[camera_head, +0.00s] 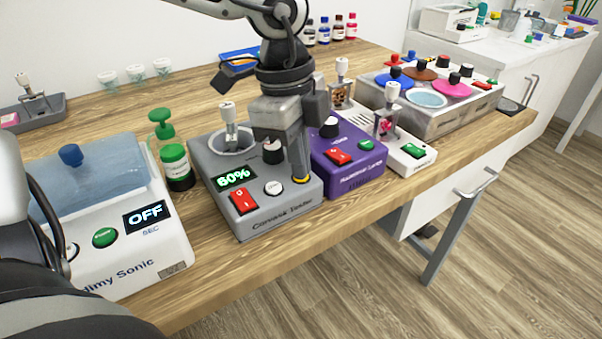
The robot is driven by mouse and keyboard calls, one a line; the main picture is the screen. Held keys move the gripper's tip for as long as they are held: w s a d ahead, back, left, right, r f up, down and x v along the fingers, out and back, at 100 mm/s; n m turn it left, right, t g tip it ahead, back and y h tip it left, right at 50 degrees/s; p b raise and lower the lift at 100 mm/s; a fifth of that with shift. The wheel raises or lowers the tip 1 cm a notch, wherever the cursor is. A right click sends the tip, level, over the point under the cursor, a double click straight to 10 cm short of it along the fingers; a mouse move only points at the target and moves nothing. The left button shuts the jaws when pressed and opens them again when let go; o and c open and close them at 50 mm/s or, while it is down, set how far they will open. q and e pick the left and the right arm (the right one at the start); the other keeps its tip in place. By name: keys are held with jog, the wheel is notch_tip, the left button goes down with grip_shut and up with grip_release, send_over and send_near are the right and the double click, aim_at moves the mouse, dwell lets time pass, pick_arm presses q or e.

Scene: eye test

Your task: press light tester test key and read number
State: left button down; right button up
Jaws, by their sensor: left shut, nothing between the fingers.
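A grey tester box (215,182) stands on the wooden bench in the middle. Its front lettering ends in "Tester"; the first word is hard to read. Its green display (233,177) reads 60%. It has a red rocker switch (243,201), a round white button (273,188), a black knob (272,151) and a metal-and-white fixture (229,128) in a round well. My left gripper (300,178) points down over the box's right side, shut and empty. A bit of yellow shows at its fingertips; whether they touch the box, I cannot tell. My right gripper is not in view.
A purple box (350,178) stands close on the right, then a white device (413,163) and a multi-disc machine (440,118). A white sonic bath (115,243) reading OFF and a green-capped bottle (176,167) stand left. The bench front edge is clear.

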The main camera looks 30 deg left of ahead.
pick_arm(q)
jog(key=shift+r+p, duration=0.45)
jog(key=shift+r, duration=0.4)
notch_tip(320, 180, up, 6)
jog(key=p, duration=0.3)
jog(key=shift+r, duration=0.15)
